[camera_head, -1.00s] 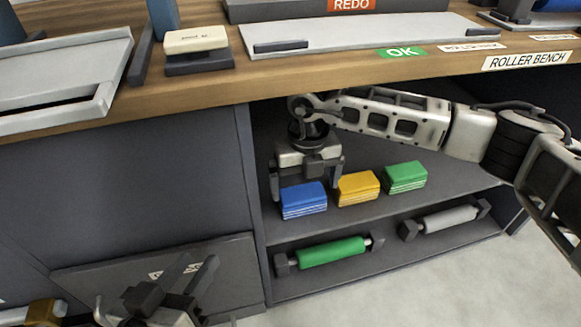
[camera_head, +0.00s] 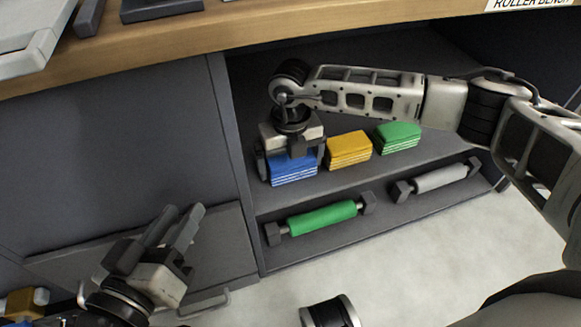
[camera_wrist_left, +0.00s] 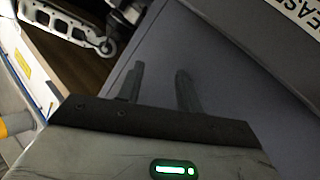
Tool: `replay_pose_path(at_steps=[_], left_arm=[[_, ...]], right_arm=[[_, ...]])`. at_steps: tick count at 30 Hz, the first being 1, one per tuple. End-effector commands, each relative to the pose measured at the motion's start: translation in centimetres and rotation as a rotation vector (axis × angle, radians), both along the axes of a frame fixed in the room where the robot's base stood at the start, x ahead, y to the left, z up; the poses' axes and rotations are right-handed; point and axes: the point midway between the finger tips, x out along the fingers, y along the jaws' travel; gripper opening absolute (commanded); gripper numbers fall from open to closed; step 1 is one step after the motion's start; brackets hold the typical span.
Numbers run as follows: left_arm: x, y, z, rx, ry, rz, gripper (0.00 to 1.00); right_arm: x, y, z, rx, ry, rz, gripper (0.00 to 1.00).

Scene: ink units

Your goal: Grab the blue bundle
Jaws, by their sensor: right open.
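The blue bundle (camera_head: 293,172) lies on the upper shelf under the bench, leftmost in a row of bundles. My right gripper (camera_head: 291,164) is directly above it and pointing down, with its open fingers at the left and right sides of the bundle. The gripper hides the bundle's top. I cannot tell whether the fingers touch it. My left gripper (camera_head: 158,240) is open and empty at the lower left, in front of the cabinet. Its two fingers also show apart in the left wrist view (camera_wrist_left: 158,85).
A yellow bundle (camera_head: 348,149) sits close to the right of the blue one, then a green bundle (camera_head: 397,136). A green roller (camera_head: 322,218) and a grey roller (camera_head: 440,179) lie on the lower shelf. The wooden bench top (camera_head: 250,28) overhangs the shelves.

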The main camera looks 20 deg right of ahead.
Motion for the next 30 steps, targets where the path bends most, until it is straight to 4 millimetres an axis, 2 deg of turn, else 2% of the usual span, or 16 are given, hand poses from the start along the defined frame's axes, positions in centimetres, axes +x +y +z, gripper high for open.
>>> replay_pose_path(at_steps=[2, 6, 17, 22, 27, 30], left_arm=[[0.0, 0.0, 0.1, 0.000, 0.000, 0.000, 0.36], [0.0, 0.0, 0.1, 0.000, 0.000, 0.000, 0.36], [0.0, 0.0, 0.2, 0.003, -0.002, 0.002, 0.36], [0.1, 0.1, 0.6, 0.024, -0.005, 0.005, 0.36], [0.1, 0.4, 0.6, 0.073, -0.001, 0.011, 0.36], [0.0, 0.5, 0.2, 0.103, 0.008, 0.011, 0.36]], right_arm=[[0.0, 0.0, 0.1, 0.000, 0.000, 0.000, 1.00], [0.0, 0.0, 0.1, 0.000, 0.000, 0.000, 0.64], [0.0, 0.0, 0.4, 0.001, -0.001, 0.000, 0.65], [0.0, 0.0, 1.8, 0.001, -0.002, 0.000, 0.65], [0.1, 0.0, 4.2, 0.001, -0.003, 0.000, 0.65], [-2.0, -0.2, 3.9, 0.000, 0.003, 0.002, 0.65]])
